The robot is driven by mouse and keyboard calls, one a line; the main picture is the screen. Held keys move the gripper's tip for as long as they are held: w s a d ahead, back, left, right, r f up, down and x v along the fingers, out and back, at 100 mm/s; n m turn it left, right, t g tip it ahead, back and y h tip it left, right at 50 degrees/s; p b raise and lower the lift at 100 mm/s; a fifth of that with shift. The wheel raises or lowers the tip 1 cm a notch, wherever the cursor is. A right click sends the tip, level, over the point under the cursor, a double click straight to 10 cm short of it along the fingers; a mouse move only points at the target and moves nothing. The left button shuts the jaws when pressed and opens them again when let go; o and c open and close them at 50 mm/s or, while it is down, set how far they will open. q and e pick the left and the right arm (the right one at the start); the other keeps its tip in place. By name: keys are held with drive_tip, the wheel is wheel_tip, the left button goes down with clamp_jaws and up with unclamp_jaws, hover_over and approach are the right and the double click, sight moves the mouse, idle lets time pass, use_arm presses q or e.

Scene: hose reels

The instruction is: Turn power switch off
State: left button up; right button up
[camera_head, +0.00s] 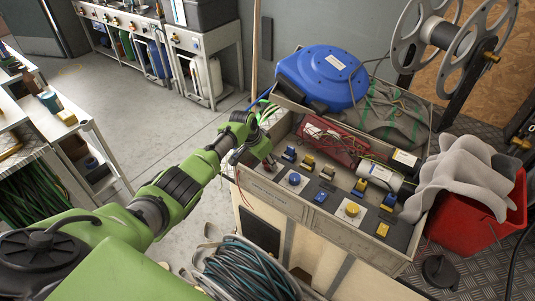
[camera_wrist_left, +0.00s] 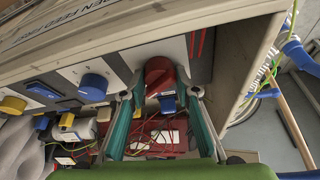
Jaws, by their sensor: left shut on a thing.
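The red rotary knob (camera_wrist_left: 159,74), likely the power switch, sits on a pale plate at one end of the control panel in the left wrist view. My left gripper (camera_wrist_left: 160,97) has its teal-padded fingers on both sides of the knob and is shut on it. In the head view my left gripper (camera_head: 264,160) reaches the left end of the control panel (camera_head: 322,196) and mostly hides the knob. A blue knob (camera_head: 294,179) and a yellow knob (camera_head: 352,209) sit further right on the panel. My right gripper is in neither view.
Small blue and yellow switches (camera_head: 382,230) line the panel. Behind it are a blue hose reel (camera_head: 322,77), a red item with wires (camera_head: 332,140) and white cylinders (camera_head: 380,174). A red bin (camera_head: 490,215) stands right. A coiled hose (camera_head: 245,270) lies below the panel.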

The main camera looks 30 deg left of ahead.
use_arm(q)
drive_tip(key=n+p, duration=0.1)
drive_tip(key=n+y+p, duration=0.1)
drive_tip(key=n+p, duration=0.1)
drive_tip(key=shift+d+r+n, duration=0.2)
drive_tip(key=shift+d+n, duration=0.05)
drive_tip(key=shift+n, duration=0.15)
drive_tip(key=n+y+p, duration=0.1)
drive_tip(key=n, duration=0.1)
drive_tip(key=shift+d+f+n+y, duration=0.1)
drive_tip(key=shift+n+y, duration=0.2)
drive_tip(key=n+y, duration=0.1)
drive_tip(key=n, duration=0.2)
drive_tip(key=shift+w+f, duration=0.1)
drive_tip(key=shift+n+g+y+b, duration=0.35)
drive_tip(key=shift+n+b, duration=0.2)
drive_tip(key=shift+n, duration=0.35)
drive_tip(key=shift+o, duration=0.2)
drive_tip(key=o, duration=1.1)
drive_tip(key=shift+c, duration=0.2)
drive_tip(key=v, duration=1.2)
